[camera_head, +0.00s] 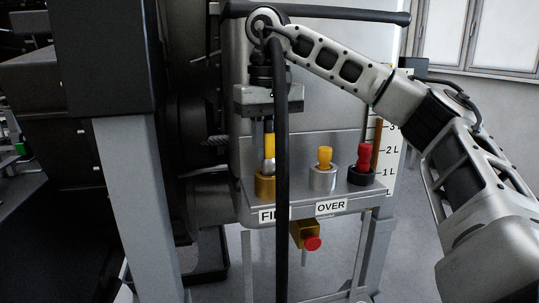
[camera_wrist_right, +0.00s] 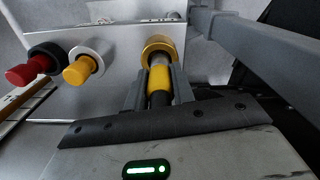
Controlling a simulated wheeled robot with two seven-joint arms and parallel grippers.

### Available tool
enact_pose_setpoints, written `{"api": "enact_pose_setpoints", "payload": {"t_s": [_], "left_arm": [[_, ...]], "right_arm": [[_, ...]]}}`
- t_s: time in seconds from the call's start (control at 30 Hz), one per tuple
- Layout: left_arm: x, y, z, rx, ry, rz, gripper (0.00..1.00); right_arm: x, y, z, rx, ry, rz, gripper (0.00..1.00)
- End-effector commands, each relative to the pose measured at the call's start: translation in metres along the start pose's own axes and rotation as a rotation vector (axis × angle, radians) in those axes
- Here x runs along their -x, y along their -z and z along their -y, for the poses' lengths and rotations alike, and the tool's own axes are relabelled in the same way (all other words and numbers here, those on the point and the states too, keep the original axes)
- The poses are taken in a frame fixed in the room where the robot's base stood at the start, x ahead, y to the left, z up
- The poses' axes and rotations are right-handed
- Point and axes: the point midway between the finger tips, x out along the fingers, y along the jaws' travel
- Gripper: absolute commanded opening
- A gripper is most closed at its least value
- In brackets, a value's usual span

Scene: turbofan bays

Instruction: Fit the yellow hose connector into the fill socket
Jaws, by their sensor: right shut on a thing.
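The yellow hose connector (camera_head: 269,146) is upright between the fingers of my right gripper (camera_head: 263,135), which is shut on it. In the right wrist view the connector (camera_wrist_right: 159,79) is between both fingers (camera_wrist_right: 159,88). Its grey lower end is at the gold fill socket (camera_head: 265,187), in line with the ring (camera_wrist_right: 158,45). I cannot tell how deep the end sits. A black hose (camera_head: 281,200) hangs in front of the gripper and partly covers the FILL label (camera_head: 268,216). My left gripper is not in view.
On the grey shelf (camera_head: 345,203), right of the fill socket, are a silver socket (camera_head: 323,180) with a yellow plug and a black one (camera_head: 361,176) with a red plug. A level scale (camera_head: 391,150) stands behind. A grey post (camera_head: 135,190) stands at left.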

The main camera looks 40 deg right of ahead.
Motion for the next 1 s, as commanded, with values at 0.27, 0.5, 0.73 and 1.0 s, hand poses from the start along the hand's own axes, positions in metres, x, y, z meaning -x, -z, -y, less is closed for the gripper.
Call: {"api": "enact_pose_setpoints", "payload": {"t_s": [0.27, 0.5, 0.73, 1.0], "left_arm": [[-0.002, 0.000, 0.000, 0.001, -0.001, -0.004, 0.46], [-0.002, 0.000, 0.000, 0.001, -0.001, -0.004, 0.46], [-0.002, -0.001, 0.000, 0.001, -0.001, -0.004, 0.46], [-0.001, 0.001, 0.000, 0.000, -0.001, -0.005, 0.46]], "right_arm": [[-0.022, -0.001, -0.001, -0.002, -0.001, -0.002, 0.00], [-0.022, -0.001, -0.001, -0.002, 0.000, -0.002, 0.00], [-0.025, -0.001, -0.001, -0.002, -0.001, -0.001, 0.47], [-0.023, -0.001, -0.001, -0.002, -0.001, -0.002, 0.47]]}}
